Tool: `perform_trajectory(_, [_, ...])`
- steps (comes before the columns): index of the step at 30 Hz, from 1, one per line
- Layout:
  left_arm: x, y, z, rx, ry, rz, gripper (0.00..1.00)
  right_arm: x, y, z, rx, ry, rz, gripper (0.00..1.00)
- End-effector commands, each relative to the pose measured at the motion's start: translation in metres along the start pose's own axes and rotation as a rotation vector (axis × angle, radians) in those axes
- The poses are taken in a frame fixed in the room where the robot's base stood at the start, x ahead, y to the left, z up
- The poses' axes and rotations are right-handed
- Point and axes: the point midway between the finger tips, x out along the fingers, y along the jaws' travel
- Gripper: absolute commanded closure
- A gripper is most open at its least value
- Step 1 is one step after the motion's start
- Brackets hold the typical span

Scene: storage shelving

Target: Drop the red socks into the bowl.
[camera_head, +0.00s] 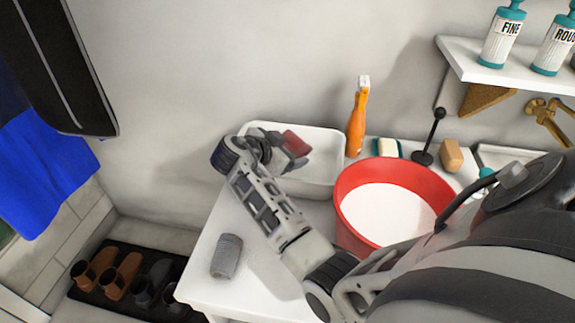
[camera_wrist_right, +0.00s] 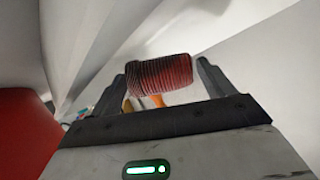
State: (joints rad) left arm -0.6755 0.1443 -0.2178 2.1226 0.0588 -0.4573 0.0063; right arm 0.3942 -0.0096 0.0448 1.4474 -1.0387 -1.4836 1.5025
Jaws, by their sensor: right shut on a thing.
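The red socks (camera_head: 297,143) are a small ribbed roll, held by my right gripper (camera_head: 281,152). In the right wrist view the red socks (camera_wrist_right: 160,75) sit between the two fingers, and my right gripper is shut on them. In the head view they appear over the white rectangular tub (camera_head: 322,178); their exact height above it is hard to tell. The red bowl (camera_head: 345,219), white inside, stands on the white table to the right of the gripper. Its red side (camera_wrist_right: 25,140) fills the left of the wrist view. My left gripper is not in view.
A grey rolled sock (camera_head: 227,255) lies on the white table (camera_head: 205,265) at the left. An orange bottle (camera_head: 356,125), a soap dish (camera_head: 387,147) and a black-handled tool (camera_head: 430,140) stand behind the red bowl. A shelf with bottles (camera_head: 500,38) hangs upper right. Shoes (camera_head: 120,275) stand on the floor.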

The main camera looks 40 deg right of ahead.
Motion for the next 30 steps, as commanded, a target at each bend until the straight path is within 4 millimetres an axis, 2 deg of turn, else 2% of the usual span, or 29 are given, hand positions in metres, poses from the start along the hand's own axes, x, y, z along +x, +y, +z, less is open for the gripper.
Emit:
perform_trajectory(2, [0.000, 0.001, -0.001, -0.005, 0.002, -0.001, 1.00, 0.000, 0.000, -0.001, 0.000, 0.001, 0.000, 0.45])
perform_trajectory(3, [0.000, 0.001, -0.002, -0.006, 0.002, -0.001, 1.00, 0.000, 0.000, -0.001, 0.000, 0.000, 0.000, 0.08])
perform_trajectory(4, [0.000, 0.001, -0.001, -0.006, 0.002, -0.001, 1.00, 0.000, 0.000, -0.001, 0.000, 0.000, 0.000, 0.00])
perform_trajectory(13, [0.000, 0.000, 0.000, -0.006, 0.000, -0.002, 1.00, -0.005, 0.000, 0.000, 0.000, -0.002, -0.001, 0.00])
perform_trajectory(24, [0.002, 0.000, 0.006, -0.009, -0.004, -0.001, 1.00, -0.061, 0.000, 0.001, 0.001, -0.003, -0.002, 0.00])
perform_trajectory(30, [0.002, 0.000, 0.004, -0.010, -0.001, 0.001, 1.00, -0.075, 0.000, 0.000, 0.001, -0.001, 0.000, 0.00])
